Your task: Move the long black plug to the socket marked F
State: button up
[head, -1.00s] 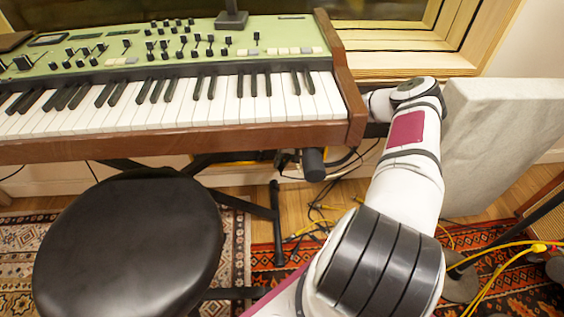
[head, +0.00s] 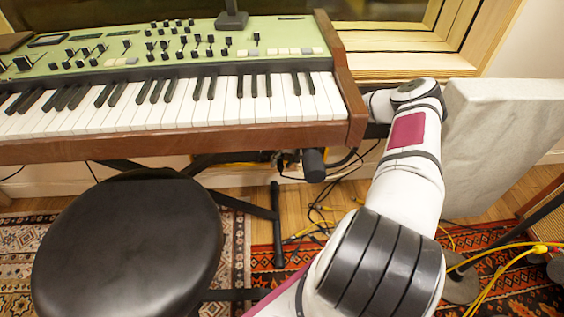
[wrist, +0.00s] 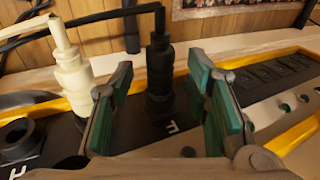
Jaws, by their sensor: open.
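In the wrist view a tall black plug (wrist: 159,68) stands upright in a dark strip, its cable bending left at the top. My gripper (wrist: 160,80) is open, with one green-padded finger on each side of the black plug and gaps showing between. A white letter (wrist: 172,127) on the strip in front of this plug looks like an F seen upside down, but I cannot be sure. An empty round black socket (wrist: 18,138) is at the left, with a partly cut-off mark below it. In the head view my gripper is hidden behind the keyboard's right end.
A cream plug (wrist: 71,68) stands close to the left finger. Yellow edging (wrist: 262,60) borders the dark strip. In the head view, the keyboard (head: 180,140), black stool (head: 128,240) and grey panel (head: 500,140) surround my arm. Loose cables lie on the floor.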

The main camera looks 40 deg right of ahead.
jog(key=v, duration=1.1)
jog(key=shift+s+r, duration=0.15)
jog(key=shift+r, duration=0.2)
jog(key=shift+d, duration=0.15)
